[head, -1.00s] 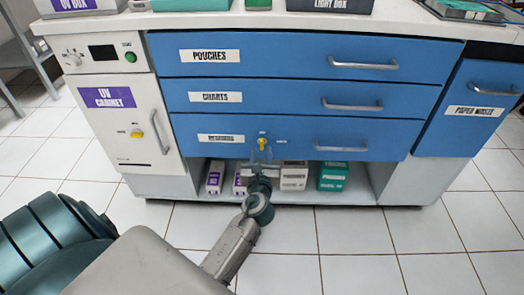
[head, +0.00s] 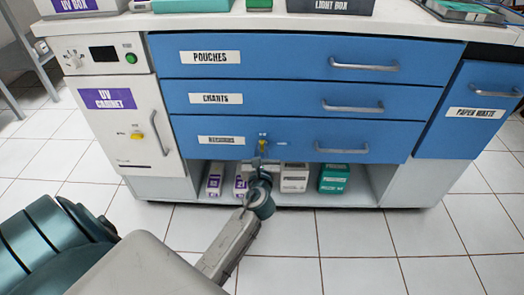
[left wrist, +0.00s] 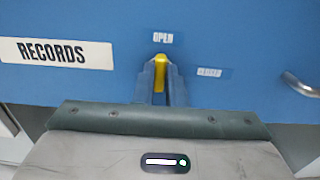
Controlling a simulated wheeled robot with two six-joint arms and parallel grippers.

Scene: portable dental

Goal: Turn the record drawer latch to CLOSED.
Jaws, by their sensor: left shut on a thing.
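The records drawer (head: 190,138) is the lowest blue drawer, shut, with a RECORDS label (left wrist: 55,52). Its yellow latch (head: 262,146) points upright toward the OPEN label (left wrist: 163,38). The CLOSED label (left wrist: 209,72) sits to the right of the latch. My left gripper (head: 261,160) reaches up to the drawer front from below. In the left wrist view its two blue-grey fingers are shut on the yellow latch (left wrist: 160,68), one on each side, hiding its lower part. My right gripper is not in view.
Drawer handles (head: 341,149) stick out to the right of the latch. Below is an open shelf (head: 300,196) with several small boxes. The UV cabinet (head: 125,120) stands at left with its own yellow knob. The tiled floor in front is clear.

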